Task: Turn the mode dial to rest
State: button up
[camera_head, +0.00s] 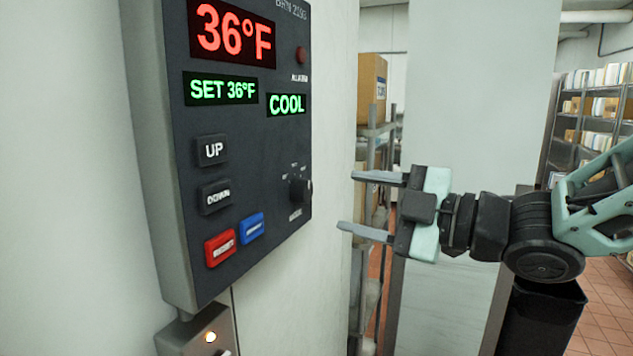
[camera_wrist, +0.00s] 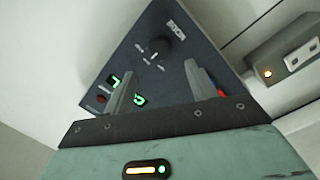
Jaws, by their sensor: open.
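The control panel (camera_head: 240,150) is a dark box on the white wall at the left of the head view. The mode dial (camera_head: 300,189) is a small black knob at its lower right, with tiny labels around it that I cannot read. The dial also shows in the wrist view (camera_wrist: 158,48), beyond the fingers. The green mode display (camera_head: 287,104) reads COOL. My gripper (camera_head: 356,202) is open and empty, to the right of the dial and apart from it. In the wrist view its fingers (camera_wrist: 158,85) are spread, with the dial ahead between them.
The panel carries UP (camera_head: 211,150) and a button below it (camera_head: 214,196), a red button (camera_head: 220,248) and a blue button (camera_head: 251,228). A small box with a lit lamp (camera_head: 210,337) sits below the panel. Metal shelving (camera_head: 372,170) with cartons stands behind my gripper.

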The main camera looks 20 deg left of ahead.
aim_at(308, 192)
jog(key=p+x, duration=0.2)
jog(key=x, duration=0.5)
jog(key=shift+a, duration=0.4)
jog(key=c, duration=1)
